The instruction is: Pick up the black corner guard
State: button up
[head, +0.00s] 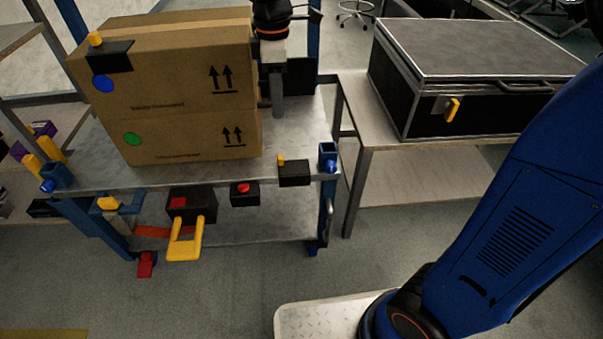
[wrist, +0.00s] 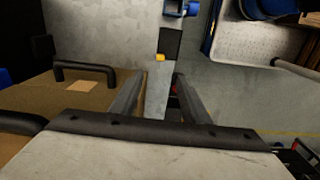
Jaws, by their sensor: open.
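A black bracket-like piece with a yellow knob (head: 110,57) wraps the top front edge of the upper carton, near its left corner, in the head view. A similar black piece with a yellow knob (head: 294,174) sits on the cart's front edge near the right post, and shows in the wrist view (wrist: 171,42). I cannot tell for certain which is the corner guard. My gripper (head: 277,114) points down over the cart, just right of the cartons, apart from both pieces. Its fingers (wrist: 158,92) are open and empty in the wrist view.
Two stacked cartons (head: 190,100) fill the left of the cart top (head: 290,130). A black case (head: 470,75) lies on the bench at right. A black block with a red button (head: 244,194) and a yellow-handled black box (head: 190,206) hang along the cart's front.

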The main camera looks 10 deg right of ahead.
aim_at(280, 156)
jog(key=f, duration=1.7)
jog(key=shift+a+f, duration=0.2)
jog(key=shift+f, duration=0.05)
grip_shut()
